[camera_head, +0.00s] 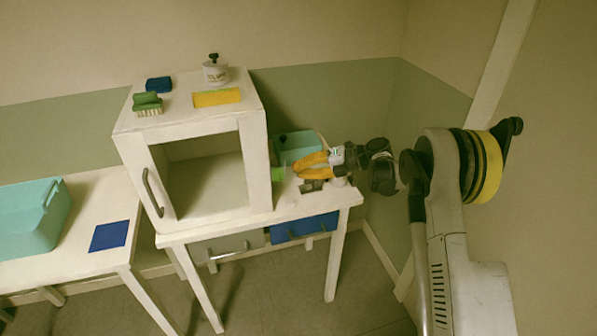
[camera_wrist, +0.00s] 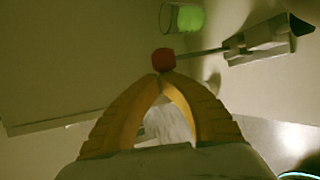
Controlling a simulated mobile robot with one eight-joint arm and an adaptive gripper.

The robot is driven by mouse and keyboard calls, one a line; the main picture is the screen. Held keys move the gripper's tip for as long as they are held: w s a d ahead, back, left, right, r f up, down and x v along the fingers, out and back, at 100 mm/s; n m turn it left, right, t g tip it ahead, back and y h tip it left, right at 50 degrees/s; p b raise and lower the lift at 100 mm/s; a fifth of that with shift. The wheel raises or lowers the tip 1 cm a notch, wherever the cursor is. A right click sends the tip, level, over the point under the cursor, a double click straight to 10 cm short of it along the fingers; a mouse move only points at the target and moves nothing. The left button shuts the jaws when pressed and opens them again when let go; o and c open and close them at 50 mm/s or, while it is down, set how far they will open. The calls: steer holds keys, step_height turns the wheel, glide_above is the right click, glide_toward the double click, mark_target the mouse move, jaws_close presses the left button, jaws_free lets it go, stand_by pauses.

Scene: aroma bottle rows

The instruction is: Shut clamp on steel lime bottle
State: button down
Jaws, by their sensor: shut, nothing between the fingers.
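My gripper (camera_head: 300,166) has yellow fingers and reaches in from the right over the table, beside the white cabinet. In the wrist view its fingertips (camera_wrist: 162,82) meet, and nothing is held. A red knob (camera_wrist: 164,60) on a thin metal rod appears just beyond the tips; I cannot tell if they touch. The rod runs right to a grey metal bracket (camera_wrist: 262,40), perhaps the clamp. A clear vessel with lime-green contents (camera_wrist: 189,20) is at the top, left of the bracket. In the head view a small green patch (camera_head: 278,173) shows near the fingertips. No steel bottle is clearly identifiable.
The white cabinet (camera_head: 258,160) stands close left of my gripper. A teal bin (camera_head: 296,142) is behind it. The cabinet top holds a brush (camera_head: 148,106), a yellow block (camera_head: 217,97), a blue block (camera_head: 159,84) and a white jar (camera_head: 215,74).

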steer(key=shift+w+d+r, duration=0.1)
steer(key=shift+d, duration=0.25)
steer(key=w+d+y+b, duration=0.1)
steer(key=w+d+b, duration=0.1)
steer(key=d, duration=0.6)
steer(key=shift+w+f+m, duration=0.15)
steer(key=shift+f+m, duration=0.15)
steer(key=shift+f, duration=0.15)
stand_by(0.6)
steer(key=shift+d, duration=0.1)
stand_by(0.5)
